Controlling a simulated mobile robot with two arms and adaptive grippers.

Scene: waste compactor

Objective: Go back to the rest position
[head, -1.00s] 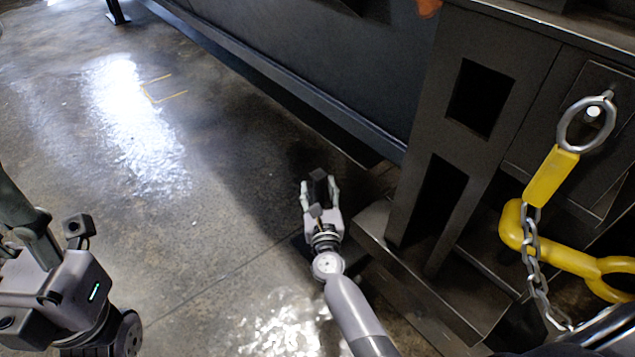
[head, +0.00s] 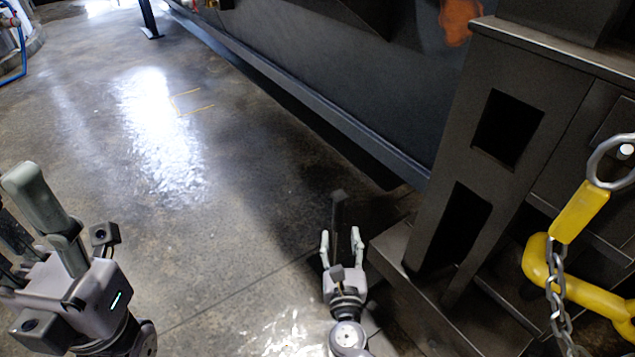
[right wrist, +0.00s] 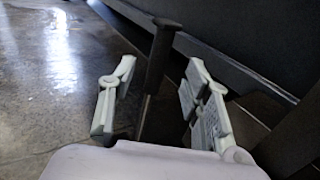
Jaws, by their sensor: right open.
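My right gripper (head: 340,240) is at the lower middle of the head view, its two pale fingers apart. A dark upright handle (head: 338,205) on a thin shaft shows just beyond and between the fingertips. In the right wrist view the handle (right wrist: 160,55) stands between the spread fingers (right wrist: 158,85), with a visible gap on both sides. Its foot is hidden. My left gripper (head: 22,195) is at the left edge of the head view, fingers pointing up and partly cut off; its opening is unclear.
A dark steel frame (head: 455,130) with rectangular cutouts stands right of my right gripper, its low base (head: 395,250) close by. A chain (head: 556,300) with yellow fittings (head: 580,212) hangs at the right. A long dark machine wall (head: 330,80) runs behind. The concrete floor (head: 240,180) between my arms is clear.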

